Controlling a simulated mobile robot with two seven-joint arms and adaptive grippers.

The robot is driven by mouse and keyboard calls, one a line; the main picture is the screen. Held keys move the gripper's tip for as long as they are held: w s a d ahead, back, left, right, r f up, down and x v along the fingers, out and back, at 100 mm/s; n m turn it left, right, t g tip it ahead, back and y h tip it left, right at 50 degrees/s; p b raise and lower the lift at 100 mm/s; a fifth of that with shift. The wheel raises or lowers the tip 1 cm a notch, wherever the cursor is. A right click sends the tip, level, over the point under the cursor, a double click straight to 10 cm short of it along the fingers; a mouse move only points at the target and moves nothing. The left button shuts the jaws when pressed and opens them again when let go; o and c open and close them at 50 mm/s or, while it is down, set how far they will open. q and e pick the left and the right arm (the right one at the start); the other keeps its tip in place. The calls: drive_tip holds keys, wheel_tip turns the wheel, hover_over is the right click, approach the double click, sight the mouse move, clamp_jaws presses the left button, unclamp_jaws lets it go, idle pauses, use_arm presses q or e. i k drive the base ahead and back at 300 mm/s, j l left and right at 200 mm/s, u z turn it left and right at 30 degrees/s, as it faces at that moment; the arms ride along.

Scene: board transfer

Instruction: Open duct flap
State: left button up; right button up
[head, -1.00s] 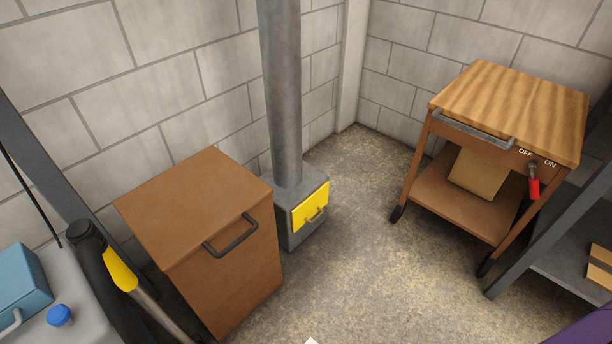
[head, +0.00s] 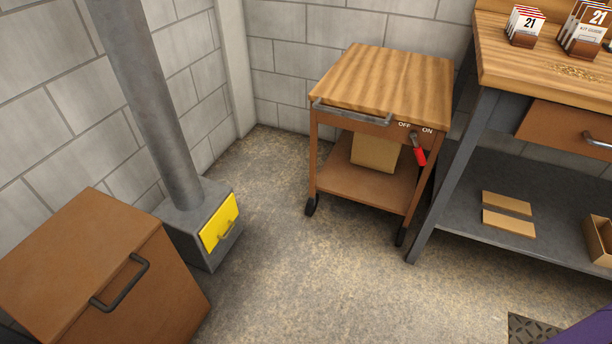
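The yellow duct flap (head: 219,222) sits on the front of a grey metal box at the foot of the vertical duct pipe (head: 153,100). The flap looks closed and has a small handle (head: 226,232) low on its face. The grey duct box (head: 196,247) stands on the floor at the left, near the wall. Neither of my grippers is in view.
A brown cabinet (head: 101,272) with a dark handle stands left of the duct box, close to it. A wheeled wooden cart (head: 384,82) with a red-handled OFF/ON switch (head: 419,153) stands at centre right. A workbench (head: 545,82) with a lower shelf is at right. The middle floor (head: 290,270) is clear.

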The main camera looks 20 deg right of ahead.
sight(215, 228)
drive_tip(key=i+l+u, duration=0.1)
drive_tip(key=l, duration=0.4)
drive_tip(key=i+l, duration=0.15)
drive_tip(key=l, duration=0.3)
drive_tip(key=i+l+u, duration=0.15)
drive_tip(key=l, duration=0.35)
drive_tip(key=l+u, duration=0.1)
drive_tip(key=l, duration=0.4)
drive_tip(key=i, duration=0.05)
